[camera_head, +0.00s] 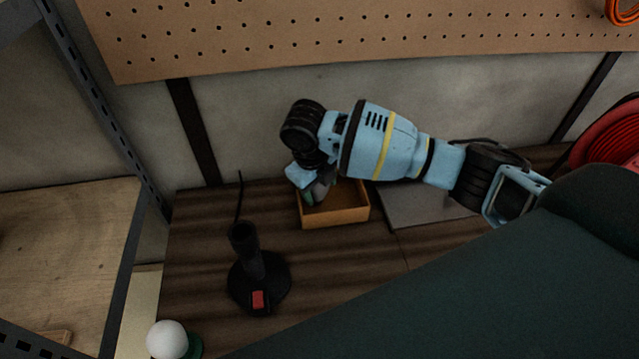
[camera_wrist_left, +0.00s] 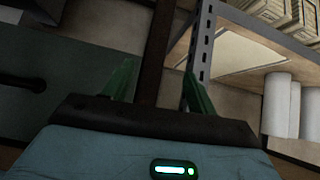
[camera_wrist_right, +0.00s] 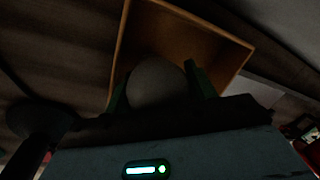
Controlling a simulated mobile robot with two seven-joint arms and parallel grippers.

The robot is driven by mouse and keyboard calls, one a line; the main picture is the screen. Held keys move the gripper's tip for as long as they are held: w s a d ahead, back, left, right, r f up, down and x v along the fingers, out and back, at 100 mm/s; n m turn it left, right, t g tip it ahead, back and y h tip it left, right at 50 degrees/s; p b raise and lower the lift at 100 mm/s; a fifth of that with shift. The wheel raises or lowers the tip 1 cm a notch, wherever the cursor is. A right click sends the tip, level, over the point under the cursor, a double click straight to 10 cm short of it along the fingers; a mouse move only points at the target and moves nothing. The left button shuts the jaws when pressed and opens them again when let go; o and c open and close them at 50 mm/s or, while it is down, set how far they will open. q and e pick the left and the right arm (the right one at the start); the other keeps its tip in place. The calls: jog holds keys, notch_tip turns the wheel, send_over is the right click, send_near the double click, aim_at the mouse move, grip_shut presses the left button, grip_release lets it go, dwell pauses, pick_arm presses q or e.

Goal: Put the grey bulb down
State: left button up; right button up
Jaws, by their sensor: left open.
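The grey bulb (camera_wrist_right: 157,84) shows dark and rounded between the fingers of my right gripper (camera_wrist_right: 155,76) in the right wrist view. The fingers lie against both its sides, so the gripper is shut on it. An open orange-brown wooden box (camera_head: 345,217) is under this gripper, which also shows in the head view (camera_head: 316,192), at the box's left part. The box shows in the right wrist view (camera_wrist_right: 185,30) too. In the head view the bulb is mostly hidden by the gripper. My left gripper (camera_wrist_left: 160,72) is open and empty in the left wrist view.
A black lamp stand (camera_head: 258,278) with a red switch stands left of the box on the dark wooden table (camera_head: 200,245). A white bulb (camera_head: 167,339) beside a green part is at the bottom left. A grey flat panel (camera_head: 420,207) lies right of the box. A pegboard (camera_head: 300,30) is behind.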

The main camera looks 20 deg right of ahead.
jog(key=shift+o, duration=0.4)
jog(key=shift+r, duration=0.55)
jog(key=r, duration=0.4)
jog(key=a+r, duration=0.1)
jog(key=r, duration=0.3)
jog(key=a+r, duration=0.1)
jog(key=r, duration=0.3)
jog(key=shift+s+a+p, duration=0.1)
jog(key=shift+s+p, duration=0.25)
jog(key=shift+s, duration=0.05)
jog(key=shift+f, duration=0.1)
